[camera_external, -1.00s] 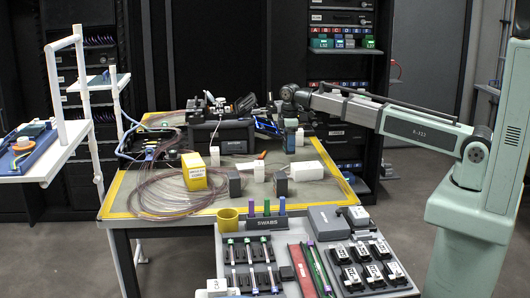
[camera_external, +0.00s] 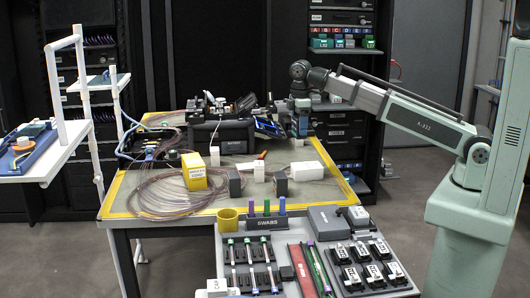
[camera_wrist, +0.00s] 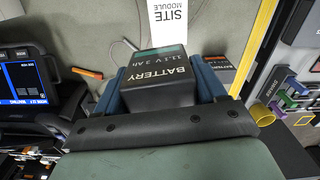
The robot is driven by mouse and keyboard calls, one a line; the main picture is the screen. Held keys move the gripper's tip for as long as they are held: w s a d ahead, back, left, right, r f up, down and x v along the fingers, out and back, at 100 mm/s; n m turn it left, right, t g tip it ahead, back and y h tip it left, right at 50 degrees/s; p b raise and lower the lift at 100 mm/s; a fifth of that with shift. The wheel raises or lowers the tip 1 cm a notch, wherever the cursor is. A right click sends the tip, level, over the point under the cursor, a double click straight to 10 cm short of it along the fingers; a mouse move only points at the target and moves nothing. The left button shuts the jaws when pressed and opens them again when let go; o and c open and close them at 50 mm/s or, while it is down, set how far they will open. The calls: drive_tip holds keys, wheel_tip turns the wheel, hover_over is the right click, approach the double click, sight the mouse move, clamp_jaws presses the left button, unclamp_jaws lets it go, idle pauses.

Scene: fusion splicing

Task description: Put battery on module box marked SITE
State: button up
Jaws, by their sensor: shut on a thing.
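My gripper (camera_external: 302,129) is above the back right of the table in the external view. In the wrist view its blue fingers (camera_wrist: 163,82) are shut on a dark battery (camera_wrist: 158,90) with "BATTERY" and "11.1 V 3 Ah" on it. The battery is held clear above the table. A white label reading SITE MODULE (camera_wrist: 168,22) shows beyond the battery at the top of the wrist view. The rest of that box is cut off or hidden. I cannot tell for sure which white box in the external view bears it.
A splicer with a lit screen (camera_wrist: 28,82) stands at the left of the wrist view. A white block (camera_external: 306,171), dark boxes (camera_external: 281,183) and a yellow box (camera_external: 194,178) stand on the mat. Coiled fibre (camera_external: 150,192) lies at left.

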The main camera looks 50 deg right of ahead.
drive_tip(key=s+d+m, duration=0.1)
drive_tip(key=s, duration=0.2)
hover_over(307, 165)
drive_tip(key=shift+m, duration=0.4)
drive_tip(key=shift+a+f, duration=0.1)
drive_tip(key=shift+f, duration=5.15)
drive_tip(key=shift+f, duration=0.15)
drive_tip(key=o, duration=1.3)
wheel_tip(307, 165, up, 12)
drive_tip(key=shift+s+r, duration=0.1)
drive_tip(key=shift+r, duration=0.05)
